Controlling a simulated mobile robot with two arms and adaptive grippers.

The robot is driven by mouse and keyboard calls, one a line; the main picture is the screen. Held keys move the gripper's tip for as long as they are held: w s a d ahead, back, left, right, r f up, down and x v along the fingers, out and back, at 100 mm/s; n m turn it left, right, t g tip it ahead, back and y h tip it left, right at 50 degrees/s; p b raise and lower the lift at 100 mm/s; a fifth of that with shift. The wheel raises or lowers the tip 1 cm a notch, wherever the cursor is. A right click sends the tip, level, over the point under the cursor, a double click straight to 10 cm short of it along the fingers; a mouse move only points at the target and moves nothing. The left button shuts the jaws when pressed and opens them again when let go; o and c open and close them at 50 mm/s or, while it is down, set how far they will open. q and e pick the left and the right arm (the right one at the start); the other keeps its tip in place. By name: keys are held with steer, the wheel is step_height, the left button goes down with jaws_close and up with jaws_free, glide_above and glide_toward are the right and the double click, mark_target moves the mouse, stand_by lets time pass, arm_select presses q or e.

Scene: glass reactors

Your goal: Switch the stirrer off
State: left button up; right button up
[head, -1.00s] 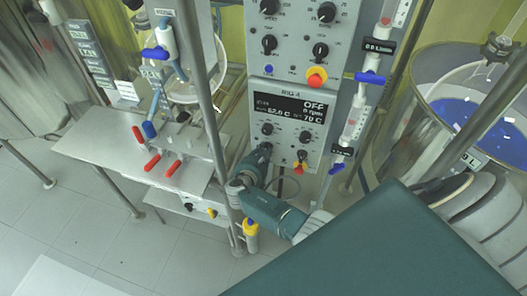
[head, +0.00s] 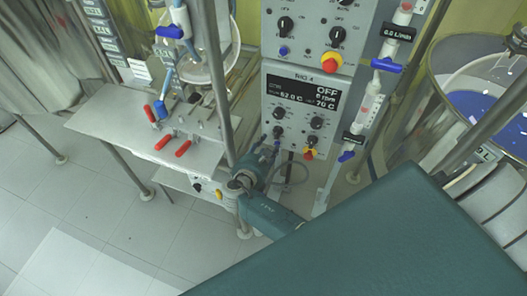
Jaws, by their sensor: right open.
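The stirrer control panel (head: 296,118) is the lower grey unit marked RIG-4, right of centre in the head view. Its black display (head: 302,91) reads OFF and 0 rpm, with 62.0 C and 70 C. Below it are several black knobs: an upper left knob (head: 281,113), a lower left knob (head: 277,132) and two on the right. My right gripper (head: 268,150) is open, just below and in front of the lower left knob. Its fingers are small and overlap the panel's lower left corner; I cannot tell contact. My left gripper is not in view.
A metal post (head: 222,85) stands close left of my right gripper. A steel bench (head: 135,130) with red-handled valves is left. A glass vessel with blue liquid (head: 475,110) is right.

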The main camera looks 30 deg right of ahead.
steer(key=shift+v, duration=1.65)
steer(key=shift+f, duration=0.1)
steer(key=s+a+f+m+g+y, duration=0.1)
steer(key=s+f+m+g+y, duration=0.15)
steer(key=s+f, duration=0.5)
steer(key=s+a+f+m+g+y+b, duration=0.1)
steer(key=s+f+m+y, duration=0.3)
steer(key=f, duration=0.7)
steer(key=s+a+f+m+g+h, duration=0.1)
steer(key=s+f, duration=0.6)
steer(key=f, duration=0.2)
steer(key=s+f+m+g+y, duration=0.1)
steer(key=s+f+m, duration=0.3)
steer(key=s, duration=0.5)
steer(key=s+a+f+m+g+y+b, duration=0.1)
steer(key=s+f+m+y, duration=0.1)
steer(key=s+f+m, duration=0.2)
steer(key=s+a+f+m+g+y, duration=0.1)
steer(key=s+f+m, duration=0.3)
steer(key=s+m, duration=0.4)
steer(key=s, duration=0.6)
steer(key=shift+s+y+b, duration=0.2)
steer(key=shift+y+b, duration=0.1)
steer(key=shift+y, duration=0.05)
